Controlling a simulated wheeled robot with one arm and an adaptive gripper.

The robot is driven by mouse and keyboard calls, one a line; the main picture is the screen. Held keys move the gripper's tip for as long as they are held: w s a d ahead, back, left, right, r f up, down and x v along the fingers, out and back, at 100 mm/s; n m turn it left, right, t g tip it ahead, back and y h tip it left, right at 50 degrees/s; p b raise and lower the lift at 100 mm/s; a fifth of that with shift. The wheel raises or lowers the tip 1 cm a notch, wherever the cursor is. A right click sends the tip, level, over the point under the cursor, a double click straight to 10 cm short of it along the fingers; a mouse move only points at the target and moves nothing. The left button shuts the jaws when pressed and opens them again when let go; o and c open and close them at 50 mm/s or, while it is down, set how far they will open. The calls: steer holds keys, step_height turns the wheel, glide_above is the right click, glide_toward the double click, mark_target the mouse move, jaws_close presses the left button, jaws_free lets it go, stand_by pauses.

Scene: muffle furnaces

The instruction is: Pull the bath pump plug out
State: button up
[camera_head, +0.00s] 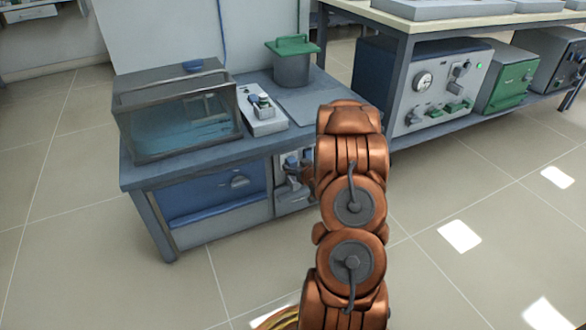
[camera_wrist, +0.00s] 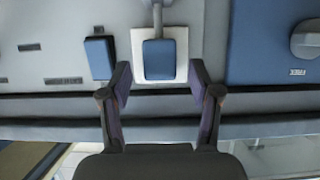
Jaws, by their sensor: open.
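In the wrist view a blue plug (camera_wrist: 160,60) sits on a white square socket plate (camera_wrist: 181,35) on a grey panel. A grey cord leaves it toward the top of the picture. My gripper (camera_wrist: 160,78) is open, with one finger on each side of the plug and visible gaps between. The fingertips appear near the panel; I cannot tell the exact depth. In the head view the panel is on the front of the blue-grey bench (camera_head: 150,178), mostly behind my arm. A clear-walled bath (camera_head: 180,125) with water stands on the bench.
A second blue block (camera_wrist: 98,57) is on the panel, left of the plug. A blue panel with a round knob (camera_wrist: 305,40) lies to the right. Furnaces (camera_head: 440,85) stand at right.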

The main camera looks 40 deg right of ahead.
steer(key=shift+x, duration=1.15)
steer(key=shift+c, duration=0.3)
jaws_close()
